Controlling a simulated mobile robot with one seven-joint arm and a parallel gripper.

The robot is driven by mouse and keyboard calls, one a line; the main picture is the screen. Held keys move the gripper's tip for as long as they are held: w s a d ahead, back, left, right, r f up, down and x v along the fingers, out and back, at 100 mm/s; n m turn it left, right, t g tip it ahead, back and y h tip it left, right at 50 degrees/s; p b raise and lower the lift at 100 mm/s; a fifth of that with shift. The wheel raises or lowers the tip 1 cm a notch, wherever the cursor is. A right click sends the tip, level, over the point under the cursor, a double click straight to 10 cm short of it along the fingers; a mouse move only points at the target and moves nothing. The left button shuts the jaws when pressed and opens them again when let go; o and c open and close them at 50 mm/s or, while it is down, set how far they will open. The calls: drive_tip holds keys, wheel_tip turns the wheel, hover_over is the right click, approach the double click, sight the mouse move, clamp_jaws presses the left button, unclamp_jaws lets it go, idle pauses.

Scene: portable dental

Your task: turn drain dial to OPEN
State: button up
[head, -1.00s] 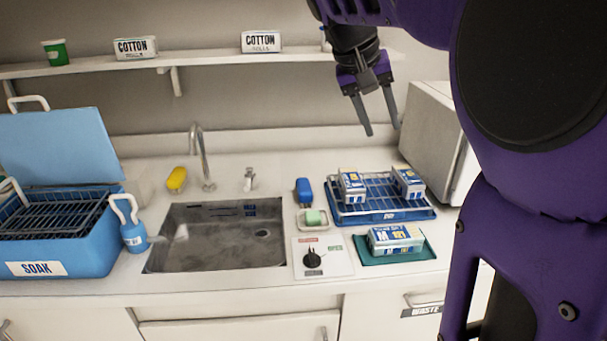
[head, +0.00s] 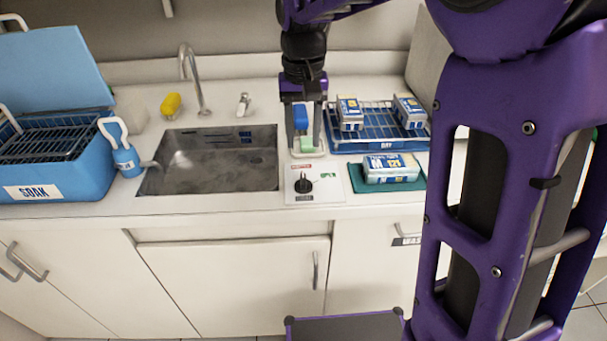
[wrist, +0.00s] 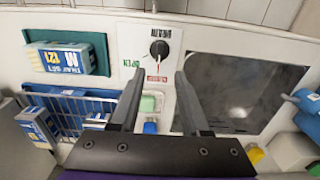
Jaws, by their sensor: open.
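The drain dial is a black round knob (head: 303,186) on a white plate at the counter's front, right of the sink. The plate has a red label behind the knob and a green OPEN label to its right in the head view. In the wrist view the knob (wrist: 159,48) shows a pale line running from it toward the red label, not toward the green OPEN label. My gripper (head: 304,153) points down above the counter behind the plate, over the soap area. Its fingers (wrist: 157,76) are apart and empty, with the knob beyond their tips, not between them.
The sink (head: 215,170) lies left of the dial. A green soap block (head: 307,144) and blue object (head: 300,118) stand behind the plate, close to my fingers. A box on a green tray (head: 390,168) and a blue rack (head: 365,143) are to the right.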

sight(304, 178)
wheel_tip(304, 178, down, 10)
drive_tip(key=shift+f+b, duration=0.2)
drive_tip(key=shift+b, duration=0.65)
clamp_jaws()
